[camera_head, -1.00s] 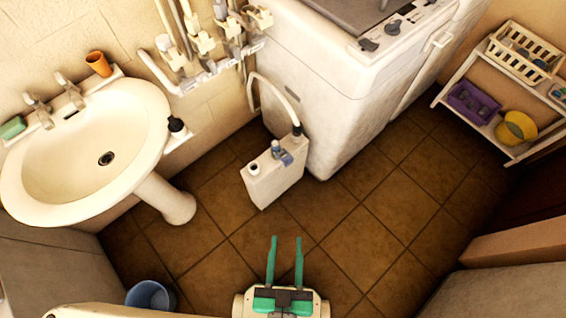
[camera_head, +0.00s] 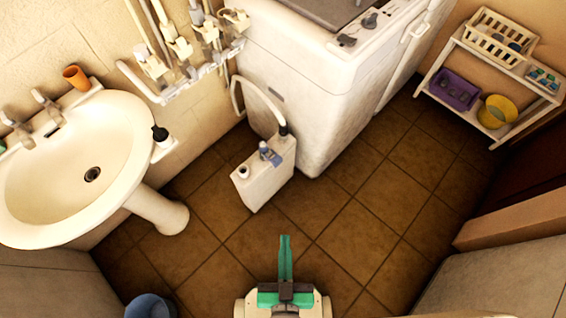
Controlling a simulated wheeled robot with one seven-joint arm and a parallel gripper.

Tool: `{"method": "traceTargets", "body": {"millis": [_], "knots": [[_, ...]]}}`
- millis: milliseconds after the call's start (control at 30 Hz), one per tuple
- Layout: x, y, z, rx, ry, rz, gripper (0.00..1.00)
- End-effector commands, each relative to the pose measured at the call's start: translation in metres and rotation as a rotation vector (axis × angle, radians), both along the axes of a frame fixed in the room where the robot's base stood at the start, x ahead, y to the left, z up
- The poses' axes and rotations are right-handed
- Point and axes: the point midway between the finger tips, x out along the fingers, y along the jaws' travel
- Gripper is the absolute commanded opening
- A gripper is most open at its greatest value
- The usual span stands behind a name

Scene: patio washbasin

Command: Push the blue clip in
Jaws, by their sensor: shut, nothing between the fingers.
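The blue clip (camera_head: 271,155) sits on top of a white upright box (camera_head: 266,183) on the tiled floor, close to the washing machine's left front. A hose with a dark end (camera_head: 283,131) comes down beside the clip. Whether the clip is pushed in is too small to tell. My gripper (camera_head: 285,238) has green fingers that are shut together and empty. It appears below the box in the picture, apart from it, pointing towards it.
A white washing machine (camera_head: 318,95) stands behind the box. A washbasin (camera_head: 72,165) is at the left, with a blue bucket (camera_head: 150,306) below. A shelf rack (camera_head: 470,110) stands at the right. The floor (camera_head: 345,235) between is clear.

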Motion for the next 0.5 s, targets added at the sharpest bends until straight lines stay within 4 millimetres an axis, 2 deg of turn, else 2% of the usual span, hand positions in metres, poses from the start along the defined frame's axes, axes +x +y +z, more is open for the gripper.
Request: {"method": "traceTargets", "body": {"millis": [200,500], "knots": [[0.028,-0.02,-0.067,0.101,0.118,-0.083,0.0],[0.069,-0.042,-0.149,0.274,0.288,-0.178,0.0]]}}
